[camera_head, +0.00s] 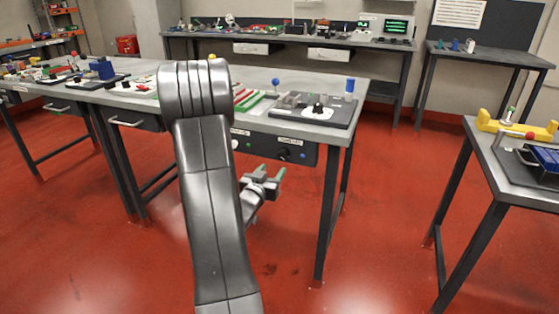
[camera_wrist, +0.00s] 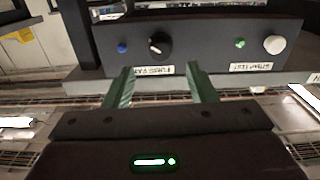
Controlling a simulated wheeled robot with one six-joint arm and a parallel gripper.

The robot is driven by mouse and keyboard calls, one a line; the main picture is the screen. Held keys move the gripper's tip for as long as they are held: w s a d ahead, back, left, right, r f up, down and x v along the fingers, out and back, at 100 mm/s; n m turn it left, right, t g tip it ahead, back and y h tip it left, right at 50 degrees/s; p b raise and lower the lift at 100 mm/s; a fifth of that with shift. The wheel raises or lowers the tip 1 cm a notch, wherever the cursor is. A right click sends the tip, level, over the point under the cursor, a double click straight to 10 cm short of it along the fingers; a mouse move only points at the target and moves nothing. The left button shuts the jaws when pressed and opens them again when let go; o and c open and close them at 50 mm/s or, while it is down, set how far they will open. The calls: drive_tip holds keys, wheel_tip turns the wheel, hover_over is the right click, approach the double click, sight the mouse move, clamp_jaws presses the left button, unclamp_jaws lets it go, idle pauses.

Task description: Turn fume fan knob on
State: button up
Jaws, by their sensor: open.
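The fume fan knob (camera_wrist: 160,45) is a round black knob with a short white mark, on a dark panel (camera_wrist: 210,25) that shows upside down in the wrist view. A label (camera_wrist: 153,72) reading FUME FAN sits by it, and a blue indicator (camera_wrist: 122,48) is to its left. In the head view the panel (camera_head: 318,155) hangs under the front edge of the workbench. My gripper (camera_wrist: 160,78) is open and empty, its green-tipped fingers pointing at the panel, spread wider than the knob and apart from it. In the head view my gripper (camera_head: 271,171) is just below the panel.
A white knob (camera_wrist: 275,44) and a green indicator (camera_wrist: 240,43) share the panel, with a second label (camera_wrist: 250,67). The bench top (camera_head: 350,86) above holds boards and parts. A bench leg (camera_head: 328,215) stands right of my gripper. The red floor (camera_head: 380,220) is clear there.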

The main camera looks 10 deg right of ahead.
sight(282, 158)
drive_tip(key=x, duration=0.7)
drive_tip(key=shift+w+d, duration=0.25)
drive_tip(key=shift+w, duration=0.1)
drive_tip(key=shift+c, duration=0.4)
drive_tip(key=c, duration=0.9)
drive_tip(key=shift+n, duration=0.4)
drive_tip(key=n+p, duration=0.1)
drive_tip(key=n, duration=0.4)
drive_tip(key=shift+s+d+n, duration=0.1)
drive_tip(key=shift+n, duration=0.3)
drive_tip(key=o, duration=1)
